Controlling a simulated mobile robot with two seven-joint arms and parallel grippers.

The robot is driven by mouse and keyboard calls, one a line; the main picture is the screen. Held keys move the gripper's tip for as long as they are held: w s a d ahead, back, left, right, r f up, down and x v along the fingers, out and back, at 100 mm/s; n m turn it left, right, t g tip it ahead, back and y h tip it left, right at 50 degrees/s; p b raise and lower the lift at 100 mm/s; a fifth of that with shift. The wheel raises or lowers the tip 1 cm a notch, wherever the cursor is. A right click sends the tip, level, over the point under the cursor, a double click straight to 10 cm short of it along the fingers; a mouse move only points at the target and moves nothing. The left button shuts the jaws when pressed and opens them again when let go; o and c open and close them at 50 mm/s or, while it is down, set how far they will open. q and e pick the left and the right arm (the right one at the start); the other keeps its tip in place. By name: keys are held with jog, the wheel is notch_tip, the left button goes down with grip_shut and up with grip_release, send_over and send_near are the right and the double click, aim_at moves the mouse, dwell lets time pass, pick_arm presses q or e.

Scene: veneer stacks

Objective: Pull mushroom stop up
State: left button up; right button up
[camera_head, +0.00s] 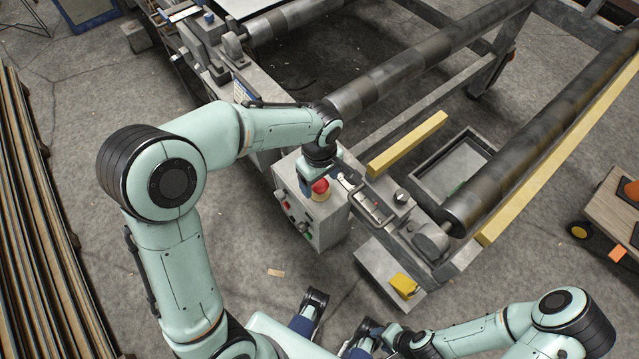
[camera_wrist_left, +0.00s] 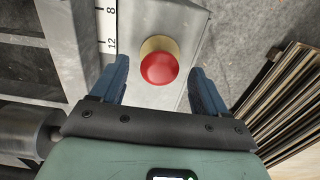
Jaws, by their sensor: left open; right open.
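The mushroom stop (camera_head: 320,187) is a red round cap on a yellow collar, on top of a grey control box (camera_head: 329,226). It also shows in the left wrist view (camera_wrist_left: 160,69), with the yellow collar (camera_wrist_left: 158,43) behind the cap. My left gripper (camera_head: 322,182) is open above the box. In the left wrist view its blue fingers (camera_wrist_left: 158,68) stand one on each side of the cap, with gaps visible between them and it. My right gripper (camera_head: 336,324) is open and empty at the bottom of the head view, over the floor.
A roller frame with long rollers (camera_head: 410,66) and yellow bars (camera_head: 407,145) stands behind and right of the box. A yellow pedal (camera_head: 404,284) sits on a plate in front. Stacked veneer (camera_head: 40,240) lies at the left. Floor between is mostly clear.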

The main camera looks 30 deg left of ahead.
pick_arm(q)
notch_tip(320, 180, up, 6)
jog(key=p, duration=0.3)
jog(key=shift+f+p, duration=0.15)
jog(key=shift+p, duration=0.25)
jog(key=shift+f, duration=0.1)
